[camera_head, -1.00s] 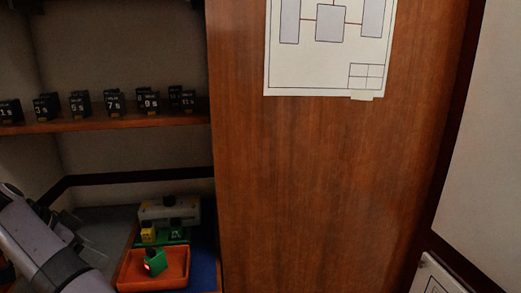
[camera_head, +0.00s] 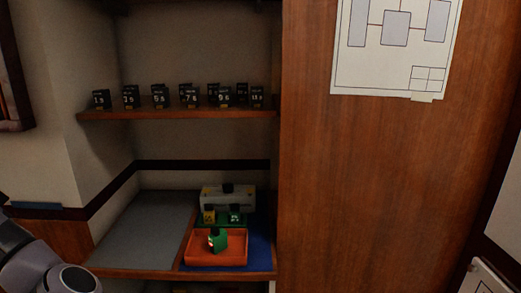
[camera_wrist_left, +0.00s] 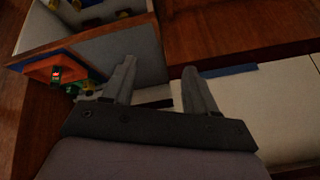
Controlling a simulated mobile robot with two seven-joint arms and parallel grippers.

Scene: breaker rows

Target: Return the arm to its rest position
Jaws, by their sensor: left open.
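My left arm shows at the bottom left of the head view, but its gripper is outside that view. In the left wrist view my left gripper (camera_wrist_left: 157,85) has its two fingers spread apart with nothing between them. It is clear of the shelves. My right gripper is in neither view.
An orange tray (camera_head: 190,262) holding a green block (camera_head: 219,240) sits on the lower shelf (camera_head: 140,236). Behind it stand a grey device (camera_head: 240,198) and small yellow and green pieces. Several black numbered breakers (camera_head: 190,97) line the upper shelf (camera_head: 150,114). A wooden panel (camera_head: 390,190) stands to the right.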

